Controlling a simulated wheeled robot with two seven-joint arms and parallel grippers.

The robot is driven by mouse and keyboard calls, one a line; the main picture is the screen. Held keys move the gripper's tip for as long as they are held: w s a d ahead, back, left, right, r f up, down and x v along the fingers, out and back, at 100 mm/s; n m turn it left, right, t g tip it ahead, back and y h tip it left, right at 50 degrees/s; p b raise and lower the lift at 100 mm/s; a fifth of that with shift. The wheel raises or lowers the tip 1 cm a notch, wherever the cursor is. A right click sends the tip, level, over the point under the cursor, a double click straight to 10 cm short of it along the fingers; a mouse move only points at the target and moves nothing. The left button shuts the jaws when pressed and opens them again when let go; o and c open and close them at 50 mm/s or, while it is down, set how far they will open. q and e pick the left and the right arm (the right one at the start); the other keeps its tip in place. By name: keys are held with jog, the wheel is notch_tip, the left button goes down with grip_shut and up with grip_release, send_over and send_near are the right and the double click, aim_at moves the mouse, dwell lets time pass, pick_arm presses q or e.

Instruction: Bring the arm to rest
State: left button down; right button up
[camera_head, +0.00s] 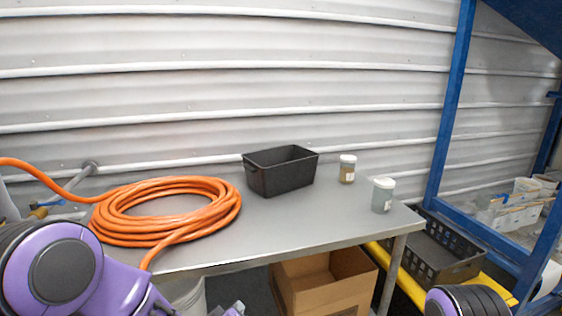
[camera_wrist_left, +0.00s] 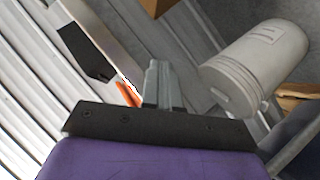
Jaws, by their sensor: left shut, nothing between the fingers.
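My left arm comes in at the lower left of the head view, in front of the grey table (camera_head: 285,226). Its gripper is mostly below the bottom edge there; a small grey and purple part shows near the bottom. In the left wrist view my left gripper (camera_wrist_left: 160,72) has its fingers together with nothing between them, in the air beside the table. Only a purple and black joint of my right arm shows at the bottom right of the head view; its gripper is out of view.
On the table are an orange hose coil (camera_head: 222,212), a black bin (camera_head: 282,176) and two jars (camera_head: 347,170) (camera_head: 383,196). A cardboard box (camera_head: 320,285) and a white bucket (camera_wrist_left: 255,65) stand below. A blue rack (camera_head: 450,105) stands right. The table's front middle is clear.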

pick_arm(q)
jog(key=s+a+f+m+g+y, duration=0.1)
jog(key=s+a+f+g+y, duration=0.25)
jog(key=s+a+f, duration=0.8)
jog(key=s+a+f+g, duration=0.2)
jog(key=s+f, duration=0.1)
jog(key=s, duration=0.5)
jog(key=s+a+f+g+y, duration=0.1)
jog(key=s+a+f+g, duration=0.1)
jog(key=s, duration=0.5)
jog(key=s+a+f+g, duration=0.2)
jog(key=s+a+f, duration=0.1)
jog(key=s, duration=0.5)
jog(key=shift+s+a+f+y, duration=0.25)
jog(key=shift+s+f+y, duration=0.1)
jog(key=shift+f, duration=0.25)
